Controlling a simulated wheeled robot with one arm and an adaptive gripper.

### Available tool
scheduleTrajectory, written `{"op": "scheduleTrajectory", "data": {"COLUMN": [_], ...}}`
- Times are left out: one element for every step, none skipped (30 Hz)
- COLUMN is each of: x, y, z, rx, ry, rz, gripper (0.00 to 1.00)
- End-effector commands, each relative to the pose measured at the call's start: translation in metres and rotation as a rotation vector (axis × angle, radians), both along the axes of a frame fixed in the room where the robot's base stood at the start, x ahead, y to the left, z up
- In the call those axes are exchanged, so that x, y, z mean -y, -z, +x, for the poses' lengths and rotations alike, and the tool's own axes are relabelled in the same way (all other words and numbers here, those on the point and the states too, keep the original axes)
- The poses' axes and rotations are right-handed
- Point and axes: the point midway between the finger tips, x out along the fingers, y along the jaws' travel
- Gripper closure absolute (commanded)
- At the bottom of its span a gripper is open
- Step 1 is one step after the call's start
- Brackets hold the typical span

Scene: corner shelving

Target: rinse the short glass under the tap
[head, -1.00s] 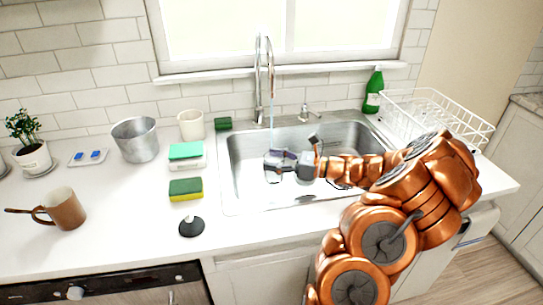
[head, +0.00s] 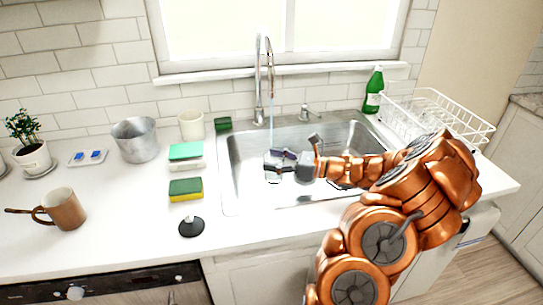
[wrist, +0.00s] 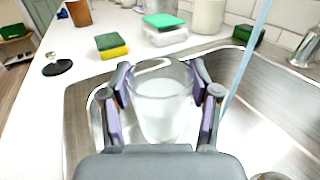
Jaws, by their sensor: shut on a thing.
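A short clear glass (wrist: 163,105) is between the two fingers of my gripper (wrist: 162,92), which is shut on it. In the head view my gripper (head: 277,160) is over the left part of the sink basin (head: 240,188), and the glass is mostly hidden there by the fingers. The tap (head: 260,85) stands behind the sink. A pale blue stream of water (head: 271,118) falls from its spout. In the wrist view the stream (wrist: 248,60) passes to the right of the glass, apart from its rim.
Sponges (head: 186,189), a black stopper (head: 191,226), a metal pot (head: 135,139), a cream cup (head: 191,125) and a brown mug (head: 64,209) stand left of the sink. A green bottle (head: 374,90) and a white dish rack (head: 465,125) are at the right.

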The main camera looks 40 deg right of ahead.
Motion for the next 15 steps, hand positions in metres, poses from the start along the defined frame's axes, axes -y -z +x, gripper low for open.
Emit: {"op": "scheduleTrajectory", "data": {"x": [0.000, -0.001, -0.002, -0.003, -0.004, -0.006, -0.007, -0.008, -0.009, -0.010, -0.011, -0.013, -0.015, -0.016, -0.017], "y": [-0.002, -0.003, -0.005, -0.007, -0.008, -0.010, -0.012, -0.013, -0.015, -0.016, -0.018, -0.019, -0.021, -0.022, -0.024], "z": [-0.001, -0.002, -0.003, -0.004, -0.006, -0.008, -0.009, -0.010, -0.012, -0.013, -0.015, -0.016, -0.018, -0.019, -0.021], "rx": [0.002, 0.002, 0.002, 0.001, 0.001, 0.001, 0.002, 0.002, 0.003, 0.003, 0.003, 0.002, 0.002, 0.002, 0.002], "ry": [0.001, 0.001, 0.001, 0.001, 0.001, 0.000, 0.001, 0.001, 0.001, 0.001, 0.001, 0.000, -0.001, -0.001, -0.001], "rz": [0.001, 0.001, 0.001, 0.000, 0.000, 0.000, 0.001, 0.001, 0.001, 0.003, 0.003, 0.003, 0.003, 0.003, 0.003], "gripper": [0.88, 0.88, 0.88, 0.88, 0.88, 0.88, 0.88, 0.88, 0.88, 0.88, 0.88, 0.88, 0.88, 0.88, 0.88]}}
